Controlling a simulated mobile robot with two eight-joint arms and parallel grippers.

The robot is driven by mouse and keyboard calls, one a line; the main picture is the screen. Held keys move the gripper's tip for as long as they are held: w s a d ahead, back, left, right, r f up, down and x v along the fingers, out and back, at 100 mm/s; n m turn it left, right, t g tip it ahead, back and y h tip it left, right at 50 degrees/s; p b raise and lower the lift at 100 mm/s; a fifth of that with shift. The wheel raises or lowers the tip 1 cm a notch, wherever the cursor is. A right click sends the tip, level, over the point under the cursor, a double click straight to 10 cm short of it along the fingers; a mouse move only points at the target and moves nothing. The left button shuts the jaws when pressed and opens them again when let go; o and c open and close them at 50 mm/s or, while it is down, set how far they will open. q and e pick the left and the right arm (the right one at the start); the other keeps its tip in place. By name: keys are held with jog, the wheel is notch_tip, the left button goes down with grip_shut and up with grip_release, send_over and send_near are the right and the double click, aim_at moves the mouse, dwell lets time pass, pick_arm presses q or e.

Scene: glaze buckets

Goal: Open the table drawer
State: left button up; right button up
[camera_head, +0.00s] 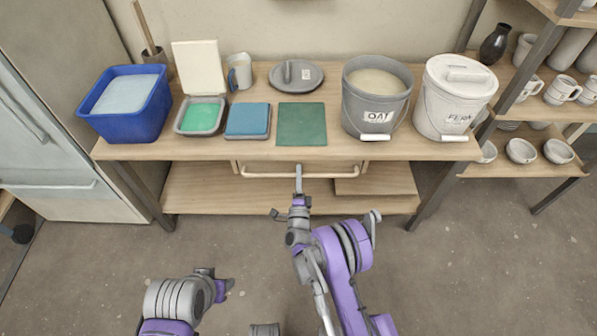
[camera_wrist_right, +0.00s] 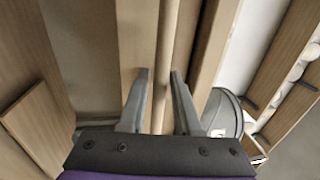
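The table drawer (camera_head: 245,165) sits under the front edge of the wooden table and looks shut from above. Its long pale handle bar (camera_head: 265,175) runs across the front and also shows in the right wrist view (camera_wrist_right: 168,45). My right gripper (camera_head: 299,172) is at the middle of the handle. In the right wrist view its two fingers (camera_wrist_right: 160,78) are apart, one on each side of the bar, with gaps showing beside it. My left gripper (camera_head: 224,287) is low in the head view, away from the table; its opening cannot be made out.
On the table (camera_head: 230,148) stand a blue tub (camera_head: 125,125), a grey bucket (camera_head: 362,110), a white lidded bucket (camera_head: 440,105), a grey lid (camera_head: 305,78) and coloured tiles. A lower shelf (camera_head: 220,195) lies below the drawer. The floor in front is clear.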

grip_shut()
dwell(1.3)
